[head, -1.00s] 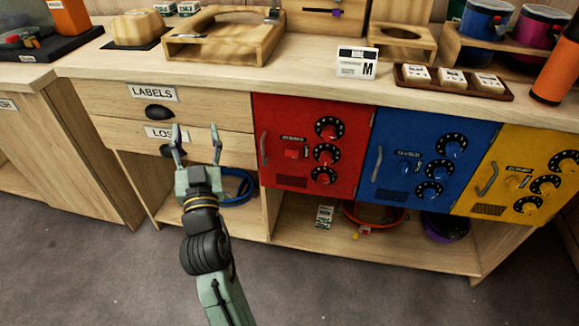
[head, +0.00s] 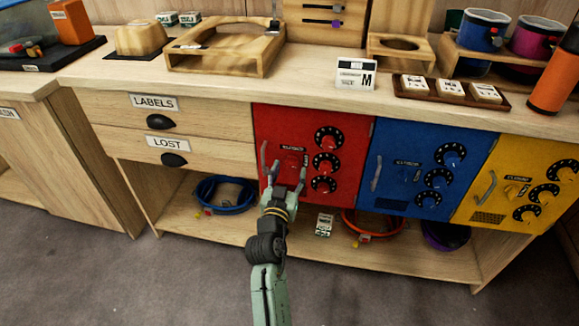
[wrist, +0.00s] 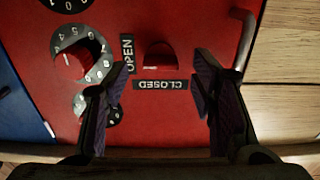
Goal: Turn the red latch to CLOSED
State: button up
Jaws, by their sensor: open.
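The red latch (head: 291,160) is a small red knob on the front of the red cabinet door (head: 352,133). In the wrist view the latch (wrist: 160,60) lies above and between my fingertips, apart from both. An OPEN label (wrist: 127,54) is beside it and a CLOSED label (wrist: 160,85) below it in that view. I cannot tell surely which label the latch points to. My gripper (head: 285,172) is open and empty in front of the door, by the latch; in the wrist view its fingers (wrist: 155,92) stand apart on either side of the CLOSED label.
Numbered red dials (head: 326,161) sit right of the latch, and one (wrist: 75,62) shows near a finger. A grey door handle (head: 264,155) is on the latch's other side. Blue (head: 398,138) and yellow (head: 533,155) cabinets stand to the right. Drawers (head: 200,125) are to the left.

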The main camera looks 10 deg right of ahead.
jog(key=shift+x, duration=0.85)
jog(key=shift+c, duration=0.3)
jog(key=c, duration=1.1)
